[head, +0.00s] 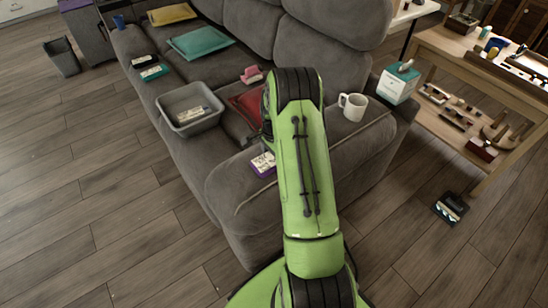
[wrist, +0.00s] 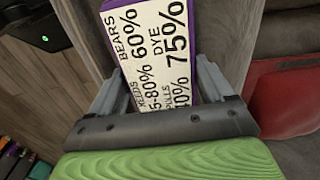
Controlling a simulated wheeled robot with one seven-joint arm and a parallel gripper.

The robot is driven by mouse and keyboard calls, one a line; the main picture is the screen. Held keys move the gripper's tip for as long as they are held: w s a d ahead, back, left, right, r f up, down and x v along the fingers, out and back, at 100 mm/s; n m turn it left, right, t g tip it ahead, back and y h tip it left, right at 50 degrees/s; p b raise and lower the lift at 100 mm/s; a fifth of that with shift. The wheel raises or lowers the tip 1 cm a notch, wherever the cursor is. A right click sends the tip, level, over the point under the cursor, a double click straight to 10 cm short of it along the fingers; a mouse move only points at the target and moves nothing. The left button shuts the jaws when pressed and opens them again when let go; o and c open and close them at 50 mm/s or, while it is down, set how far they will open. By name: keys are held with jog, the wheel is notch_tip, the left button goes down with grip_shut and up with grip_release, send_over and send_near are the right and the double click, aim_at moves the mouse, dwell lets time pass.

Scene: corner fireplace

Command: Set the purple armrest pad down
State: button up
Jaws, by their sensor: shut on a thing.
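The purple armrest pad (wrist: 152,45) has a white printed face and purple edges. In the wrist view it sits between the two fingers of my gripper (wrist: 160,85), which is shut on it. In the head view the pad (head: 262,165) shows at the left of my green arm, over the near grey sofa armrest (head: 232,195). My arm hides part of the pad and most of the gripper there. I cannot tell whether the pad touches the armrest.
A white mug (head: 352,107) stands on the armrest, right of my arm. A tissue box (head: 398,83) is beyond the mug.

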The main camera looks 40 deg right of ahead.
jog(key=o, duration=0.9)
jog(key=shift+f, duration=0.15)
jog(key=shift+o, duration=0.2)
jog(key=s+a+r+n+t+p, duration=0.15)
jog(key=a+r, duration=0.25)
jog(key=r, duration=0.8)
jog(key=a+r+n+p, duration=0.2)
jog(key=a+r+n, duration=0.15)
jog(key=r, duration=0.75)
jog(key=s+a+r+n+t, duration=0.2)
jog(key=s+a+r+n, duration=0.6)
jog(key=s+a+r, duration=0.3)
jog(key=s+a+n+t, duration=0.1)
jog(key=s+a+n, duration=0.1)
jog(key=s, duration=0.3)
jog(key=s+a+f+n+t, duration=0.1)
jog(key=s+a+n, duration=0.1)
jog(key=s, duration=0.3)
jog(key=shift+s+a+n, duration=0.25)
jog(key=shift+s+n, duration=0.1)
jog(key=shift+n, duration=0.45)
